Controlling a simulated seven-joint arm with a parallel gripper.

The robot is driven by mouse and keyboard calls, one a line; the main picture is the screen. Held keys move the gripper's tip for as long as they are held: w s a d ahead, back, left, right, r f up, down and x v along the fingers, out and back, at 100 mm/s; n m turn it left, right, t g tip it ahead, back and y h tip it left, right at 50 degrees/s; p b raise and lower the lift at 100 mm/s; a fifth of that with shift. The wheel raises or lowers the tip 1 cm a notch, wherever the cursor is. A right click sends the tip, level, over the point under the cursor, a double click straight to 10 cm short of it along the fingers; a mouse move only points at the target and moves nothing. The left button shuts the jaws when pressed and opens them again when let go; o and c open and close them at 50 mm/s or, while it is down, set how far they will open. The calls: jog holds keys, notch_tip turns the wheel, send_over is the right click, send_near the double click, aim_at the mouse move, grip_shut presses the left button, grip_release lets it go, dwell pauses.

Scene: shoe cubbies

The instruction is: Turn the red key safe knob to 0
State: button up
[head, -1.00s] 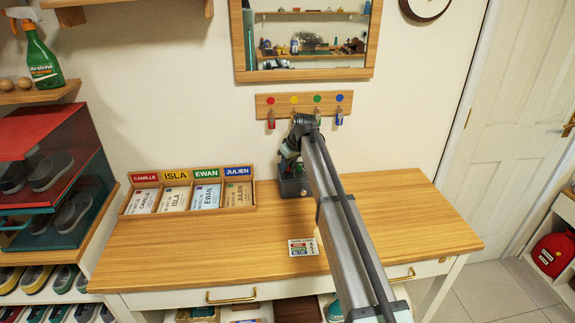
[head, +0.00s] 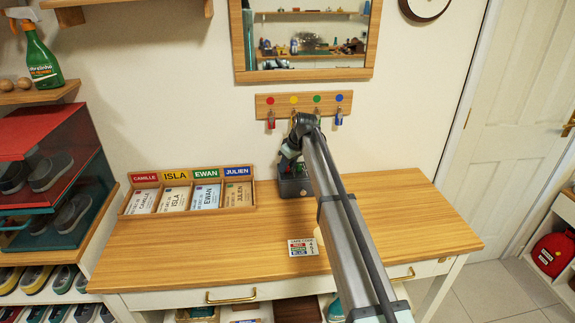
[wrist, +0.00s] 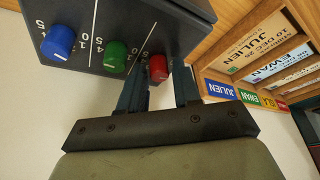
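The dark grey key safe (head: 293,188) stands on the desk against the wall. In the wrist view its face (wrist: 130,40) carries a blue knob (wrist: 58,43), a green knob (wrist: 115,57) and the red knob (wrist: 158,68), with white lines and digits beside them. My gripper (wrist: 160,82) is at the red knob, one finger on each side of it. The fingers are close to the knob; whether they press on it is not clear. The red knob's pointer is not readable. In the head view my arm hides part of the safe.
A code card (head: 303,247) with coloured rows lies on the desk (head: 400,215). A wooden card rack (head: 190,190) stands left of the safe. A key rack (head: 304,104) with several hooks and a mirror (head: 305,76) hang above. The desk's right side is clear.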

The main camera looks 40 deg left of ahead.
jog(key=v, duration=1.3)
jog(key=shift+d+r, duration=0.15)
jog(key=shift+r, duration=0.25)
jog(key=shift+s, duration=0.1)
